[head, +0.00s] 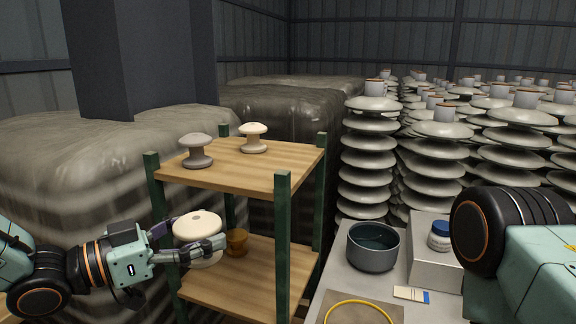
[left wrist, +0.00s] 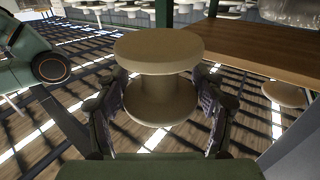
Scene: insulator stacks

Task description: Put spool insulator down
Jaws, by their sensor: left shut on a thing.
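A cream spool insulator (head: 197,227) is held by my left gripper (head: 191,242), at the left side of the rack. In the left wrist view the spool (left wrist: 158,50) stands upright between the two fingers (left wrist: 160,105), which close on its narrower middle. There, striped floor shows behind it, and a wooden shelf board (left wrist: 265,52) is to its right, apart from it. On the rack's top shelf (head: 245,172) stand a grey spool (head: 196,151) and a cream spool (head: 253,138). A small amber piece (head: 237,242) sits on the lower shelf (head: 245,282), partly behind the held spool. My right gripper is out of view.
Green rack posts (head: 283,240) stand close to my left gripper. Tall insulator stacks (head: 368,155) and wrapped bales (head: 80,160) fill the back. The lower shelf's front is bare.

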